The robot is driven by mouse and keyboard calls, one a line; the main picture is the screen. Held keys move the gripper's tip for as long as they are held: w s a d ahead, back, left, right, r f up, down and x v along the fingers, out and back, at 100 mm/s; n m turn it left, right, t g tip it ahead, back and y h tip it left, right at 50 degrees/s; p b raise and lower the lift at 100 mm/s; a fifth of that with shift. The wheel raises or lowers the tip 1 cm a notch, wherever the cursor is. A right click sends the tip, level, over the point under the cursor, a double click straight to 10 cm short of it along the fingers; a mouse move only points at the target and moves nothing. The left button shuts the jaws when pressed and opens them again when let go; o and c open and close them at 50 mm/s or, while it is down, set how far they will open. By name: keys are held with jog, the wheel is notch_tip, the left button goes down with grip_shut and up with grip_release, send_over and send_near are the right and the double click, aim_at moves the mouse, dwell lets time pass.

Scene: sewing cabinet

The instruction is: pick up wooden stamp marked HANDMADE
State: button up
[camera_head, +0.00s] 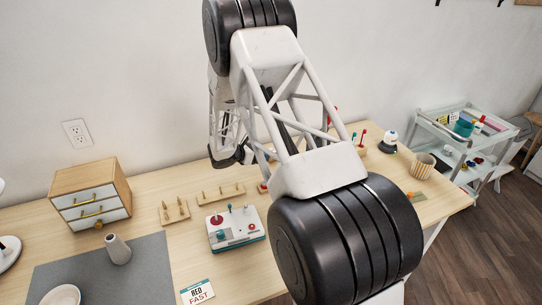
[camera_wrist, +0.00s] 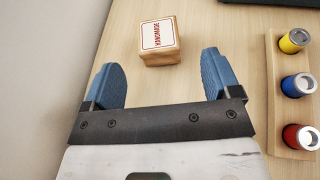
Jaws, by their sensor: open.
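The wooden stamp (camera_wrist: 160,48) marked HANDMADE is a small light-wood block with a white, red-framed label on top. It rests on the tabletop in the wrist view, at the upper middle. My gripper (camera_wrist: 160,66) is open and empty, with one blue finger on each side. The stamp lies just beyond the fingertips, roughly centred between them, and nothing shows touching it. I cannot make out the stamp in the head view, where my arm covers part of the table.
In the head view, a drawer cabinet (camera_head: 91,196), pegged boards (camera_head: 220,194), a control box (camera_head: 236,228) and a grey mat (camera_head: 150,268) occupy the table (camera_head: 440,203).

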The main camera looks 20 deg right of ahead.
jog(key=shift+x, duration=1.3)
jog(key=shift+d, duration=0.1)
jog(key=shift+x, duration=2.5)
jog(key=shift+w+f, duration=0.1)
jog(key=shift+c, duration=0.3)
jog(key=c, duration=1)
